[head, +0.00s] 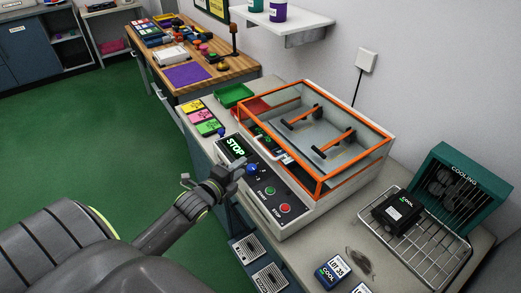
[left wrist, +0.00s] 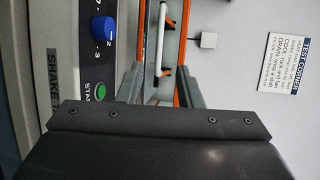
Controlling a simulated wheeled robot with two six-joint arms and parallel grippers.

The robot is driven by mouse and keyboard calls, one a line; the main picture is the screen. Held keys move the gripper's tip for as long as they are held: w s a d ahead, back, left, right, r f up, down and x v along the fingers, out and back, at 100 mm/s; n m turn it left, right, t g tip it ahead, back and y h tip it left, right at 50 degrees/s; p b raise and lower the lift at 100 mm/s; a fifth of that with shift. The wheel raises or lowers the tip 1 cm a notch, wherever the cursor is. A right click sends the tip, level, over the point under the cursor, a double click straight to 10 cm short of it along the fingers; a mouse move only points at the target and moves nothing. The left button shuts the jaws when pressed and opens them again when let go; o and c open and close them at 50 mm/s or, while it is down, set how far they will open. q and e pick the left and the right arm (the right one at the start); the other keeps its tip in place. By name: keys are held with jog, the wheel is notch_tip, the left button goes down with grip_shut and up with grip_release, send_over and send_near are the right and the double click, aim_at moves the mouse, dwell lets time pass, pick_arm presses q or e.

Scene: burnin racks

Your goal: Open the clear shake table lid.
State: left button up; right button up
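The clear lid (head: 318,186) of the shake table has an orange frame and lies shut over the grey tray of the white machine. My left gripper (head: 240,168) is in front of the machine, over the control panel's near edge, apart from the lid. In the left wrist view its two fingers (left wrist: 160,88) are spread with nothing between them, and the handle shows beyond the gap. My right gripper is not in view.
A wire rack with a black device (head: 397,213) and a teal cooling fan (head: 462,185) stand right. A shelf (head: 290,20) overhangs behind.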

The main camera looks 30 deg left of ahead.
pick_arm(q)
jog(key=w, duration=0.4)
jog(key=w+f, duration=0.1)
jog(key=w, duration=0.3)
jog(key=w+f, duration=0.1)
jog(key=w, duration=0.3)
jog(key=shift+a+f, duration=0.1)
jog(key=shift+f, duration=0.1)
grip_shut()
